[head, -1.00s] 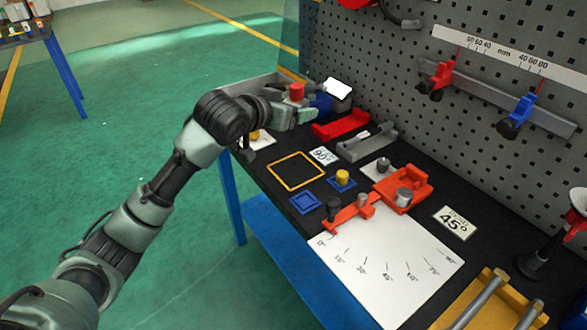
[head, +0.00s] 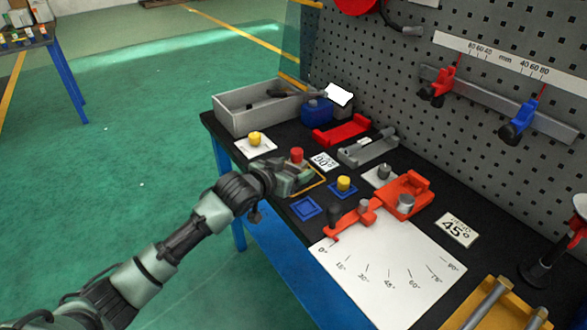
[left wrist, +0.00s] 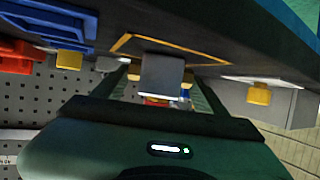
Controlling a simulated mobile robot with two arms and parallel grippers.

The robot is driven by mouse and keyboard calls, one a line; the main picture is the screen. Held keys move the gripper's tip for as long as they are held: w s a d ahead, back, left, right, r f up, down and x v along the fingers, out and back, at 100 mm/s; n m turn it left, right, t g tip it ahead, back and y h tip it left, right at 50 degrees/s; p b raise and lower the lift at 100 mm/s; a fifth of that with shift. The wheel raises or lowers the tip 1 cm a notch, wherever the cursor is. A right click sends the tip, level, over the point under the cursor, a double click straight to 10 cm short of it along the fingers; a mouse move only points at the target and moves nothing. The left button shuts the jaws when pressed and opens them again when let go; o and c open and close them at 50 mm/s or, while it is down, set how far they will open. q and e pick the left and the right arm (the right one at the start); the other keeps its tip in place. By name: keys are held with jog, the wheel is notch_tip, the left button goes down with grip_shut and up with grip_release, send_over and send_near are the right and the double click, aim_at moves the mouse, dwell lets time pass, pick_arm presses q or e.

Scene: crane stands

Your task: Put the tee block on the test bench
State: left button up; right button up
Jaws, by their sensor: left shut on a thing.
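The tee block shows in the head view as a red knob (head: 296,155) standing up from my left gripper (head: 292,177); its lower part is hidden by the fingers. In the left wrist view a grey block (left wrist: 163,76) with some red near it sits between the two fingers of that gripper (left wrist: 160,92), which is shut on it. The gripper is over the yellow-outlined square (head: 316,187) on the black test bench (head: 288,131). I cannot tell whether the block touches the bench. My right gripper is not in view.
A grey bin (head: 262,112) stands at the bench's far left corner. Yellow-knobbed pieces (head: 254,139) (head: 344,184), a blue square pad (head: 306,208) and an orange fixture (head: 385,202) lie around the outline. A pegboard (head: 400,90) rises behind.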

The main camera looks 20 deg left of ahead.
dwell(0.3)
pick_arm(q)
jog(key=o, duration=1.8)
jog(key=shift+s+r, duration=0.15)
jog(key=v, duration=1.1)
jog(key=shift+s+a+r, duration=0.15)
jog(key=shift+s, duration=0.2)
